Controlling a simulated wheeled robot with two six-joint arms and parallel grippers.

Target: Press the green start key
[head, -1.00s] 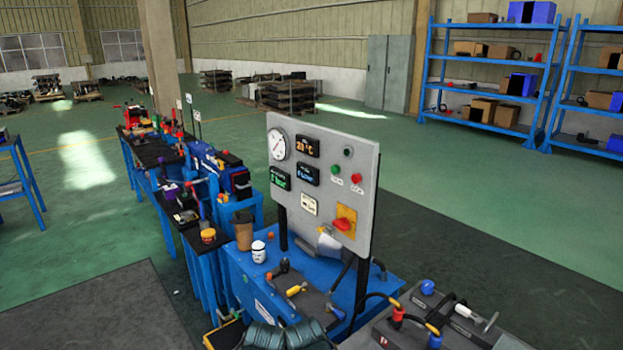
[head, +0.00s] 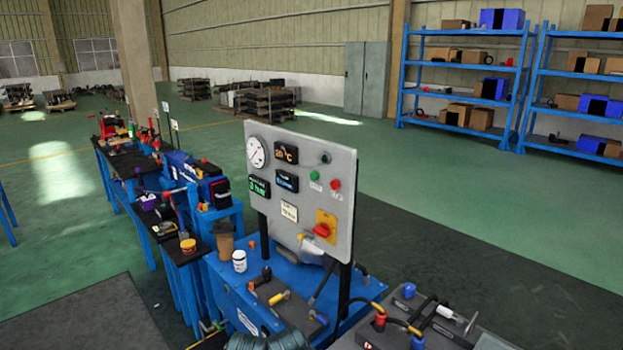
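The green start key (head: 314,175) is a small round button on the upper right of an upright grey control panel (head: 262,205). A red button (head: 335,184) sits just right of it, with a small label under each. A dark round knob (head: 325,158) is above them. A red rotary switch on a yellow plate (head: 325,225) is lower on the panel. The panel stands on dark posts over a blue bench (head: 222,283). Neither of my grippers shows in the head view.
A brown cup (head: 224,241), a white jar (head: 239,261) and tools stand on the blue bench. A dark bench with cables (head: 440,335) is at the lower right. Blue shelves (head: 403,85) stand at the back right. The green floor right of the panel is clear.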

